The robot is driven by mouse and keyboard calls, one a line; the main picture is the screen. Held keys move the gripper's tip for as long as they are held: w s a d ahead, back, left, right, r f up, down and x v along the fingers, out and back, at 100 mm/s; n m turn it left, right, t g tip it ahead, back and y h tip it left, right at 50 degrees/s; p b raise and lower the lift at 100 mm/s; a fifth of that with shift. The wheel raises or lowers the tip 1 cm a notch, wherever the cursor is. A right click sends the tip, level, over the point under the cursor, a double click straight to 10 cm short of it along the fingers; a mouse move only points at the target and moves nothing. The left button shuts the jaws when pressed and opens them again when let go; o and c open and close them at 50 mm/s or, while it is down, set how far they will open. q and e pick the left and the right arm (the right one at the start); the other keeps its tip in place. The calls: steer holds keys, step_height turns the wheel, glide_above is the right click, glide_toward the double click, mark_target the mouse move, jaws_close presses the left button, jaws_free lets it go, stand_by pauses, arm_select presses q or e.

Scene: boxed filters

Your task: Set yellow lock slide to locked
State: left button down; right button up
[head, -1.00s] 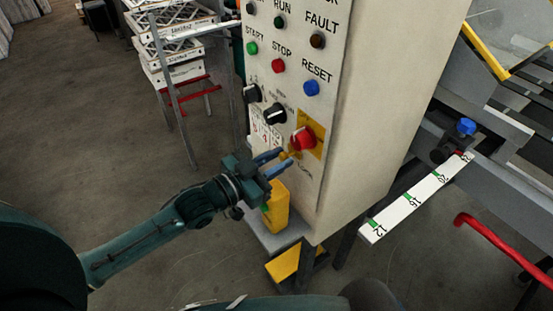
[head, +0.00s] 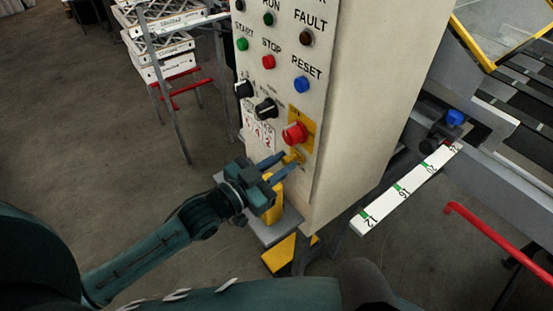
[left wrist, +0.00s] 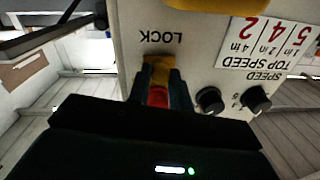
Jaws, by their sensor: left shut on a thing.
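The yellow lock slide (head: 292,157) sits on the front panel of the cream control cabinet, just below the red knob on its yellow plate. My left gripper (head: 290,162) reaches it from the lower left, its blue fingers on either side of the slide. In the left wrist view, upside down, the yellow slide (left wrist: 158,68) shows under the word LOCK, with a red patch (left wrist: 157,97) between the dark fingers. My left gripper (left wrist: 159,85) is shut on the slide. The fingers partly cover the slide, so its exact setting is hard to read. My right gripper is not in view.
The red knob (head: 294,132) is close above the fingers. Black selector knobs (head: 265,108) and push buttons fill the panel above. A yellow object (head: 271,200) stands below the gripper. A white marked scale (head: 400,190) juts out at right; open floor lies at left.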

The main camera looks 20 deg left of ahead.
arm_select(q)
steer(key=c, duration=1.3)
jaws_free()
steer(key=shift+s+d, duration=0.1)
steer(key=shift+d, duration=0.05)
steer(key=shift+o, duration=0.2)
steer(key=b+v, duration=0.1)
steer(key=v, duration=1.2)
steer(key=shift+s, duration=0.1)
steer(key=s+d+f+n+g+y+p, duration=0.1)
steer(key=s+d+f+n+g+y, duration=0.1)
steer(key=f, duration=0.5)
steer(key=s+d+f+n+g+y+p, duration=0.1)
steer(key=s+d+f+n+g+y, duration=0.1)
steer(key=f, duration=0.6)
steer(key=n+y, duration=0.1)
steer(key=y, duration=0.1)
steer(key=shift+s+n+y+p, duration=0.25)
steer(key=shift+n+y+p, duration=0.05)
